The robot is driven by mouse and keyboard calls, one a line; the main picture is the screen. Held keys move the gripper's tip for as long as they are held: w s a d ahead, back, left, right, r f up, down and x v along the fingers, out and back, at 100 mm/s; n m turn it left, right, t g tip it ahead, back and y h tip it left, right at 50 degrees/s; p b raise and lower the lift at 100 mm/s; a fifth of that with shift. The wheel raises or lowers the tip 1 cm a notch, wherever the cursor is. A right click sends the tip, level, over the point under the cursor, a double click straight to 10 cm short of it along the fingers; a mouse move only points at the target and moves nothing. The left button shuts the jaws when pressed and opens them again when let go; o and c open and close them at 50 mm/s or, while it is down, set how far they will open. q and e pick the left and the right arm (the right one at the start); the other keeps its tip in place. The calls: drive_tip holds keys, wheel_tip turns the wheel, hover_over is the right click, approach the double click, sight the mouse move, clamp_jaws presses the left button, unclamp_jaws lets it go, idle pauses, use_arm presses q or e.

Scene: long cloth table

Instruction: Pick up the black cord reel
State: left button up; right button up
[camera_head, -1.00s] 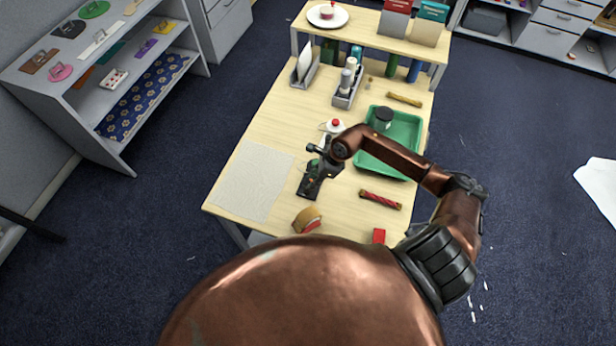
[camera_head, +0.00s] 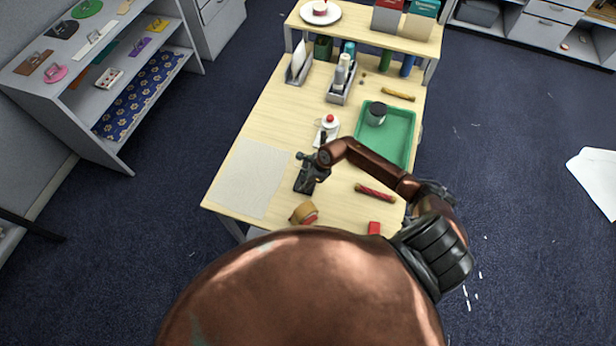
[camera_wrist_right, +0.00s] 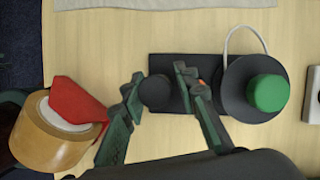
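The black cord reel (camera_wrist_right: 250,90) lies on the table with a dark rectangular plate, a round disc with a green knob and a white cord loop. It also shows small and partly covered in the head view (camera_head: 301,184). My right gripper (camera_wrist_right: 160,85) is above it with its fingers apart, one on each side of the round dark knob at the plate's left end in the wrist view. Whether the pads touch this knob is unclear. In the head view my right gripper (camera_head: 312,172) hides part of the reel. My left gripper is not in view.
A tape roll (camera_wrist_right: 45,135) with a red part lies close to the left finger in the wrist view. A white thing with a red knob (camera_head: 329,119), a green tray (camera_head: 398,130), a red rod (camera_head: 375,192) and a red block (camera_head: 374,228) are nearby. A pale mat (camera_head: 250,178) lies left.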

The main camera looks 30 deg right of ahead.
clamp_jaws()
drive_tip(key=shift+d+r, duration=0.1)
drive_tip(key=shift+r, duration=0.05)
idle(0.4)
